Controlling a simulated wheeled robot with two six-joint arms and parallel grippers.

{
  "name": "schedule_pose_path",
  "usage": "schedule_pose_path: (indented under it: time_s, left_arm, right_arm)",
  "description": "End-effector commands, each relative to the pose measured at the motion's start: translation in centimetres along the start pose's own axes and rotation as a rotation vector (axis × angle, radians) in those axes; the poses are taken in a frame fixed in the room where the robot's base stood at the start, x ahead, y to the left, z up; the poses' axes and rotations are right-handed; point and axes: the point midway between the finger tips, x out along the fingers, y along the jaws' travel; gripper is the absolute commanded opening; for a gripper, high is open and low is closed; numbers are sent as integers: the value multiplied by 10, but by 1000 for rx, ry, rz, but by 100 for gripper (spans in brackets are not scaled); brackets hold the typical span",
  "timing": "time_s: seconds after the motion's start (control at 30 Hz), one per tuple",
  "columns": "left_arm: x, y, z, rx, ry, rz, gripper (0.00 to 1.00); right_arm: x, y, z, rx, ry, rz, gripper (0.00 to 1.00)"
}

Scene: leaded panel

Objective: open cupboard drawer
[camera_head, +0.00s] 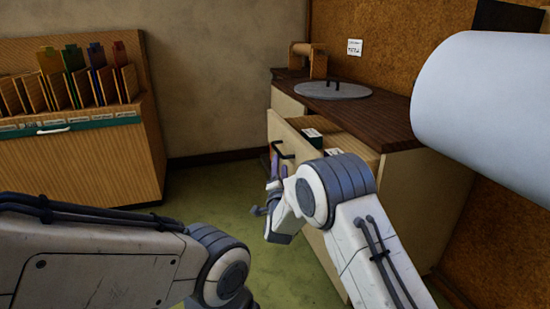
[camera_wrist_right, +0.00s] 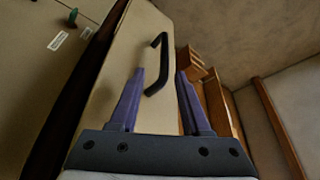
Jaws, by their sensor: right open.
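The cupboard (camera_head: 390,130) with a dark wooden top stands at the right in the head view. Its cream top drawer (camera_head: 290,126) stands out from the body, and small boxes show inside. The drawer's black bar handle (camera_head: 283,150) is on its front; it also shows in the right wrist view (camera_wrist_right: 158,66). My right gripper (camera_head: 275,172) is at the drawer front, close to the handle. In the wrist view its purple fingers (camera_wrist_right: 159,76) are apart, with the handle between or just beyond their tips; contact cannot be told. My left gripper is out of view.
A grey round lid (camera_head: 332,90) and a wooden roll holder (camera_head: 308,60) are on the cupboard top. A wooden rack (camera_head: 80,150) with coloured folders stands at the left. Green floor (camera_head: 215,190) lies free between them. A large pale cylinder (camera_head: 490,105) blocks the right side.

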Motion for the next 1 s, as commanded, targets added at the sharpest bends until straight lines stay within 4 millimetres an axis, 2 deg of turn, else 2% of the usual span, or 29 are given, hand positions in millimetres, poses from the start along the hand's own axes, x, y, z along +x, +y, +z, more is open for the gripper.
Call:
schedule_pose_path:
  time_s: [0.1, 0.4, 0.6, 0.93, 0.97, 1.0]
  left_arm:
    - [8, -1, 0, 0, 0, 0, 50]
    - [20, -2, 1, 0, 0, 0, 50]
    - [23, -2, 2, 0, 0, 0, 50]
    - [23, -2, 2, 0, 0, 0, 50]
    - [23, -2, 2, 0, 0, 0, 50]
    - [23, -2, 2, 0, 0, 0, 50]
  right_arm:
    - [21, -2, 9, 4, -7, -7, 47]
    - [67, -4, 12, 4, -10, -7, 47]
    - [81, -6, 10, 3, -11, -7, 47]
    - [84, -5, 8, 2, -10, -4, 47]
    - [84, -5, 8, 2, -10, -4, 43]
    - [84, -5, 8, 2, -10, -4, 28]
